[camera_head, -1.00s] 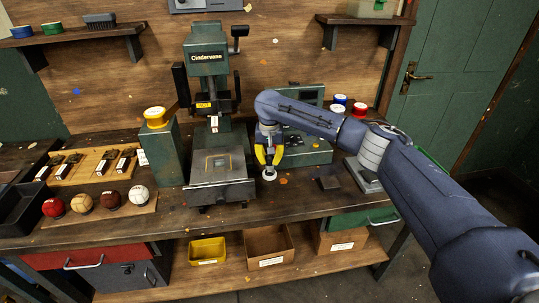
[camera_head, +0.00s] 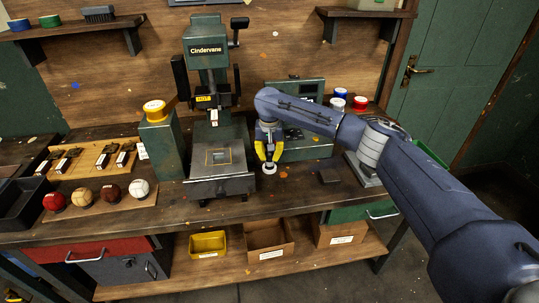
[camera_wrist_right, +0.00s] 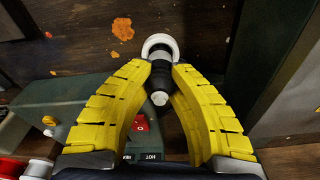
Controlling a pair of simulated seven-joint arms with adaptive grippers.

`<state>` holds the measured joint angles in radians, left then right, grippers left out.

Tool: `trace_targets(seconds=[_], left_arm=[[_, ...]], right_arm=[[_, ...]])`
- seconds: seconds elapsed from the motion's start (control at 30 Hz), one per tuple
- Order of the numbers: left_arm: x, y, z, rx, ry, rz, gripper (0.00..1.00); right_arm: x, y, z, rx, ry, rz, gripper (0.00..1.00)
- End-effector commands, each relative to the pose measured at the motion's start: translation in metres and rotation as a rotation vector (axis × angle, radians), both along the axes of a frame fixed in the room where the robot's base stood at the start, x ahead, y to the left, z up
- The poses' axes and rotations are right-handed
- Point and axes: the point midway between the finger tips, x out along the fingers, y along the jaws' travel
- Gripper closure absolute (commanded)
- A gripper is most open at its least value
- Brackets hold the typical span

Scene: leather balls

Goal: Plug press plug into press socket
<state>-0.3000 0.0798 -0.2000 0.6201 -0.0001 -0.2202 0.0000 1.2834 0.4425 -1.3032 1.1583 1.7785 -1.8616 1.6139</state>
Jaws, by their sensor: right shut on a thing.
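My right gripper (camera_head: 268,152) is shut on the press plug (camera_head: 269,168), in front of the green control box. In the right wrist view the yellow fingers (camera_wrist_right: 160,70) pinch the plug's dark body (camera_wrist_right: 157,82), which has a wide white ring (camera_wrist_right: 160,44) at its far end. The plug hangs with the white end down, close to the bench top; I cannot tell if it touches. The press (camera_head: 209,75) stands left of the gripper. I cannot make out the press socket. My left gripper is not in view.
The green control box (camera_head: 312,148) stands right behind the gripper; its red switch (camera_wrist_right: 140,123) shows in the right wrist view. Several balls (camera_head: 111,192) sit at left. The bench front near the plug is clear.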

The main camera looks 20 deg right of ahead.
Motion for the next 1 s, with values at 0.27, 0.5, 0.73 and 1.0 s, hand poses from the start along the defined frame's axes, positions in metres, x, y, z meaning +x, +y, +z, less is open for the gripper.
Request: trace_targets(seconds=[0.27,0.5,0.73,1.0], left_arm=[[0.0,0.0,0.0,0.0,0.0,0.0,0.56],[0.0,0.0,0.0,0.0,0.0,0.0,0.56],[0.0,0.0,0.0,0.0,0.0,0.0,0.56],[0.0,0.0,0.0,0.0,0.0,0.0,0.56]], right_arm=[[0.0,0.0,-0.004,0.0,0.0,0.0,1.0],[0.0,0.0,-0.008,0.0,0.0,0.0,1.0],[0.0,0.0,-0.011,0.0,-0.001,0.0,1.0],[0.0,0.0,-0.014,0.0,0.0,0.0,1.0]])
